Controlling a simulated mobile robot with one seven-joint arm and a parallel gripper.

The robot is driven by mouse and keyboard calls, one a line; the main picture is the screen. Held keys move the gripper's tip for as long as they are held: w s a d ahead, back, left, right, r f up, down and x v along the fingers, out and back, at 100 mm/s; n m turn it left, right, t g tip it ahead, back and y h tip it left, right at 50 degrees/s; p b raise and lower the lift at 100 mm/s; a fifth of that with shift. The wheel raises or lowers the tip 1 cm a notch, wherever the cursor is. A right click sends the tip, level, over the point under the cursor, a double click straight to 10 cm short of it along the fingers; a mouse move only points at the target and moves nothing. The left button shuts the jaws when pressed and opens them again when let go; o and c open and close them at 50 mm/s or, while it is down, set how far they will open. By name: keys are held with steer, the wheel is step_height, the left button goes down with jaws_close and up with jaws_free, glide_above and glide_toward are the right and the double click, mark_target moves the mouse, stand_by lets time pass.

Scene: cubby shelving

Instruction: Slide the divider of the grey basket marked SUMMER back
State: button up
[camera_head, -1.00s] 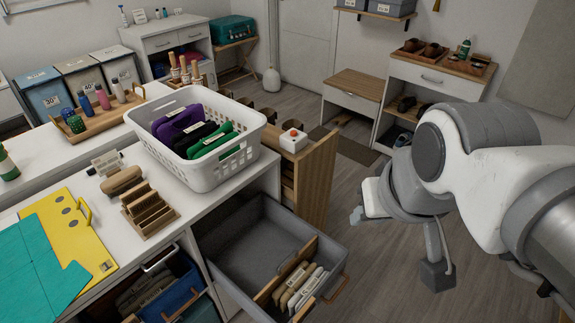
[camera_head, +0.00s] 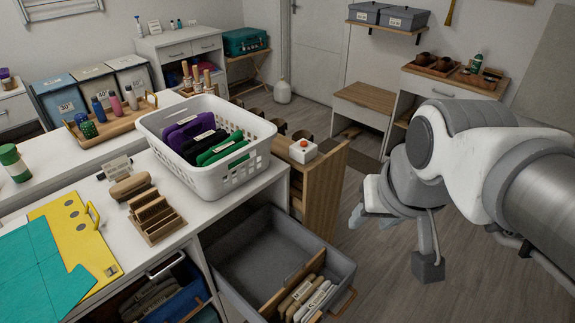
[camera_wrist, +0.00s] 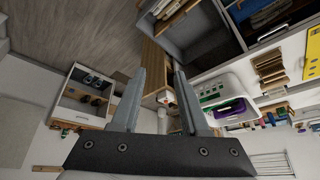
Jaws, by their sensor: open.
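The grey basket (camera_head: 238,258) is pulled out of the white unit at the lower middle of the head view. No SUMMER mark is readable on it. Its wooden divider (camera_head: 304,274) stands across it towards the front end, at the right. Several pale, flat items stand between the divider and the front wall, and the space behind the divider is empty. The basket also shows at the top of the wrist view (camera_wrist: 188,32). My gripper (camera_wrist: 160,73) is open and empty, its two fingers apart.
A white laundry basket (camera_head: 205,178) with purple, black and green items stands on the counter above. Floor at right is clear.

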steer(key=w+a+f+m+g+b, duration=0.3)
steer(key=w+f+b, duration=0.4)
steer(key=w+f, duration=0.65)
steer(key=m+y+b, duration=0.2)
steer(key=m+b, duration=0.3)
glide_toward(297, 269)
steer(key=shift+g, duration=0.3)
steer(key=b+x, duration=0.1)
steer(key=x, duration=0.1)
steer(key=b+x, duration=0.2)
steer(key=x, duration=0.1)
steer(key=b+x, duration=0.1)
steer(key=x, duration=0.1)
steer(key=shift+w+a+f, duration=0.1)
steer(key=shift+w+f, duration=0.2)
steer(key=shift+w, duration=0.05)
jaws_close()
